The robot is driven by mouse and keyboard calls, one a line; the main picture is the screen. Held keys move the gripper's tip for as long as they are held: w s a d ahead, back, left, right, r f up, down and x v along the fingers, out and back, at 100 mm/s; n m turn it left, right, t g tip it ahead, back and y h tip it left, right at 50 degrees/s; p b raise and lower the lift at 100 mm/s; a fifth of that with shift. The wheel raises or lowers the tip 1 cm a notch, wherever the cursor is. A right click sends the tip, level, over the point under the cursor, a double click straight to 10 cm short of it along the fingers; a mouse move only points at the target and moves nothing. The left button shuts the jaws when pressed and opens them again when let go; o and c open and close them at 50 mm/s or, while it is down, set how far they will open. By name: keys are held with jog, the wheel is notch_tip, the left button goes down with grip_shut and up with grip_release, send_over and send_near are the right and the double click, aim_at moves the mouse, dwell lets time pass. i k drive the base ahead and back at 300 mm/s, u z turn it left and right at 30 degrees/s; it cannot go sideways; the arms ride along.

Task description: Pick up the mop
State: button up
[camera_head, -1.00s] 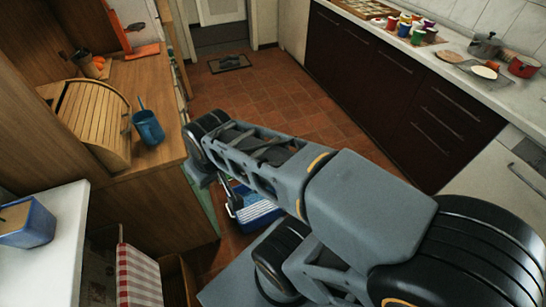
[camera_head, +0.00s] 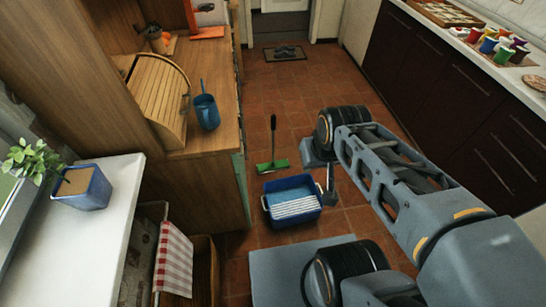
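The mop (camera_head: 273,144) stands on the tiled floor in the middle of the view. It has a flat green head (camera_head: 272,166) and a thin, dark, nearly upright handle. My gripper (camera_head: 329,196) hangs at the end of my arm, to the right of the mop and apart from it in the picture. It is seen from behind and above, small and partly covered by my wrist, so I cannot tell whether its fingers are open.
A blue bucket (camera_head: 291,201) with a white striped grid stands on the floor in front of the mop. A wooden cabinet (camera_head: 205,187) bounds the left, and dark cupboards (camera_head: 440,85) bound the right. A doormat (camera_head: 285,53) lies on open floor at the back.

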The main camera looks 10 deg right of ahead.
aim_at(273, 166)
jog(key=z, duration=1.8)
jog(key=i, duration=2.75)
jog(key=u, duration=2.55)
jog(key=i, duration=3.05)
jog(key=u, duration=0.75)
